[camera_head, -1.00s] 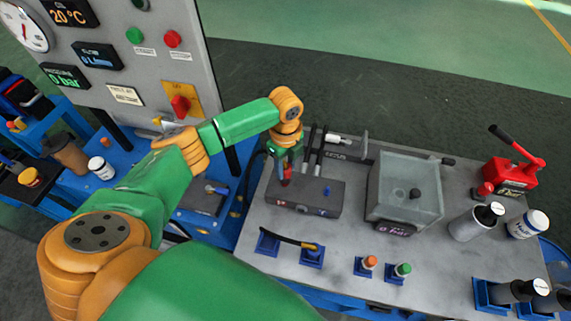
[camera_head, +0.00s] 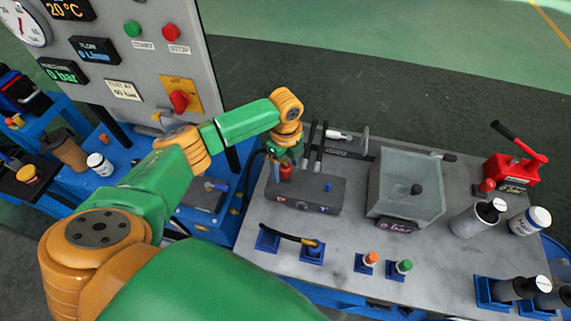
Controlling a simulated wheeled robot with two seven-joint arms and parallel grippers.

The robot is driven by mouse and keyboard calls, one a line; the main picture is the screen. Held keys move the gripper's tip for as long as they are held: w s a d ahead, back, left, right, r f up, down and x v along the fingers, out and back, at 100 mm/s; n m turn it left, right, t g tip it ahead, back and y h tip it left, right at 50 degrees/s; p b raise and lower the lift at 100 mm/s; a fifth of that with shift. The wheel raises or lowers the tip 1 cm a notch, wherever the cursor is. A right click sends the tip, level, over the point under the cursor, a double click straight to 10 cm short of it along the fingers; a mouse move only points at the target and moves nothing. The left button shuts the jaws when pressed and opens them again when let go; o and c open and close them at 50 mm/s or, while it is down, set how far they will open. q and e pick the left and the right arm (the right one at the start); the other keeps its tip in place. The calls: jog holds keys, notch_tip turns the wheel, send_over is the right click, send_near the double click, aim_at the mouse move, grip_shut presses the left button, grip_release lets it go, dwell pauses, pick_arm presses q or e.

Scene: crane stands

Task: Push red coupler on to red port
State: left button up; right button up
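The dark grey port block (camera_head: 318,195) stands on the left part of the grey bench top, with a blue port and small marks on its front and top. The red coupler (camera_head: 286,172) is upright at the block's left end, directly above or on it. The red port is not seen apart from the coupler, so I cannot tell whether the coupler is fully seated. My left gripper (camera_head: 287,159) points down at the coupler's top. Its fingers are small and partly hidden, so whether they are closed on the coupler is unclear. My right gripper is out of view.
A clear-walled tank (camera_head: 405,185) stands right of the block. Dark hoses (camera_head: 317,150) rise behind it. A red hand pump (camera_head: 510,170) is at the right.

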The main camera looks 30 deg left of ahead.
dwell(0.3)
pick_arm(q)
notch_tip(320, 180, up, 5)
jog(key=p, duration=0.5)
jog(key=shift+r, duration=0.1)
